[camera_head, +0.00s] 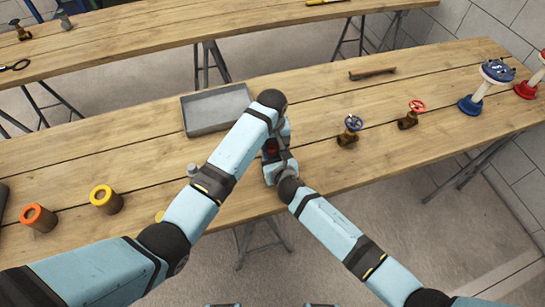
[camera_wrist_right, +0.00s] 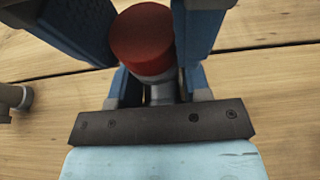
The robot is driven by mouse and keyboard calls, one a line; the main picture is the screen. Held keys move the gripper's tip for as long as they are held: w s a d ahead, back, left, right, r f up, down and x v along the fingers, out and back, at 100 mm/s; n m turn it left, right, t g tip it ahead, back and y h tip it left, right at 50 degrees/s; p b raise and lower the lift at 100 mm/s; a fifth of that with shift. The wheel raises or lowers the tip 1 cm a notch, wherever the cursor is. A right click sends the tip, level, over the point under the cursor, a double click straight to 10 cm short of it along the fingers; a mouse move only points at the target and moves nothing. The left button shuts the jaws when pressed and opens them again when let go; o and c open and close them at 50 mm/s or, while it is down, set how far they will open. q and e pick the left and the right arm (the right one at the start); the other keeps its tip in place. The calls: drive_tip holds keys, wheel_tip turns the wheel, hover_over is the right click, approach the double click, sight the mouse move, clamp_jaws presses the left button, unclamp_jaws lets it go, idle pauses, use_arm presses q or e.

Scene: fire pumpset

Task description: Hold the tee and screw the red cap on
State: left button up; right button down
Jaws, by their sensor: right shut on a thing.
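The red cap (camera_wrist_right: 142,38) sits at the top of the grey tee (camera_wrist_right: 160,90) in the right wrist view. My right gripper (camera_wrist_right: 161,80) is shut on the tee, one blue finger on each side. My left gripper (camera_wrist_right: 147,60) comes down from above with a finger on either side of the cap; whether they press on it cannot be told. In the head view the cap is a small red patch (camera_head: 270,147) between the two grippers, largely hidden. The tee is mostly covered there by my wrists.
A grey tray (camera_head: 187,118) lies behind my left arm. A small grey fitting (camera_head: 187,174) stands to the left. Orange (camera_head: 38,217) and yellow (camera_head: 106,199) ringed cylinders are at left; blue (camera_head: 350,130) and red (camera_head: 411,114) handled valves are at right. A second table (camera_head: 130,40) is behind.

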use_arm(q)
drive_tip(key=o, duration=0.5)
drive_tip(key=shift+r, duration=0.1)
use_arm(e)
drive_tip(key=shift+c, duration=2.4)
unclamp_jaws()
use_arm(q)
wheel_tip(320, 180, up, 12)
drive_tip(key=shift+f, duration=0.1)
drive_tip(key=shift+r+p, duration=0.35)
use_arm(e)
drive_tip(key=v, duration=1.4)
